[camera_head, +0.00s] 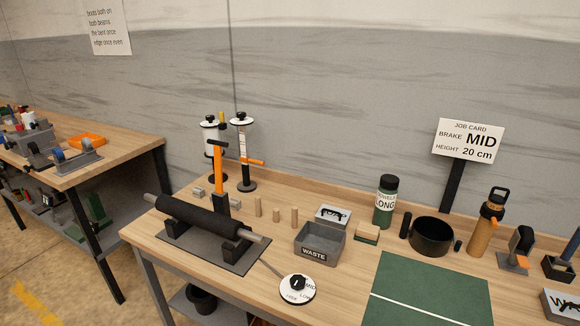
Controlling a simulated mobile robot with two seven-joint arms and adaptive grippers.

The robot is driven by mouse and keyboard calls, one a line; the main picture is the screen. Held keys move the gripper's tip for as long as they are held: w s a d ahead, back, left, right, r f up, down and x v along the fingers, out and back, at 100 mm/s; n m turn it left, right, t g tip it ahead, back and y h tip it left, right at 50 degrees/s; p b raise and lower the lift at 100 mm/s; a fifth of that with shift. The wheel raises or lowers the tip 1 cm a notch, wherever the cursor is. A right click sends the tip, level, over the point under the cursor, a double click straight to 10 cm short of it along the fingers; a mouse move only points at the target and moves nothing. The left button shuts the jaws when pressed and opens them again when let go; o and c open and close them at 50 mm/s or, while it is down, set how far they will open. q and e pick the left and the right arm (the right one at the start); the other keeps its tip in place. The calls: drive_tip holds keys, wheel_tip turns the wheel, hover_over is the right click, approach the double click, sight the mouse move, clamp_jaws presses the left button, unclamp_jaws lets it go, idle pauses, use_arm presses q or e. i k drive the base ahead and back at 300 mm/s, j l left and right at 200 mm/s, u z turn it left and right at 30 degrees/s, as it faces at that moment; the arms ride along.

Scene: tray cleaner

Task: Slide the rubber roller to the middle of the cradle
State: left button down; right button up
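The black rubber roller (205,214) lies on the cradle at the left part of the bench, with grey shaft ends sticking out at both sides. The cradle (236,251) has a dark flat base and black supports under the roller. The roller runs slantwise, from back left to front right, and its left end reaches out past the base toward the bench's left edge. Its underside and part of the supports are hidden. Neither of my grippers is in view.
Behind the roller stands an orange post (218,172). Right of it are wooden pegs (276,215), a grey waste box (320,243) and a round dial (298,288). A green mat (430,290) lies at front right. A job card (468,142) reads "MID", 20 cm.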

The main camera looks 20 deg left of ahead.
sight(230, 228)
drive_tip(key=u, duration=1.3)
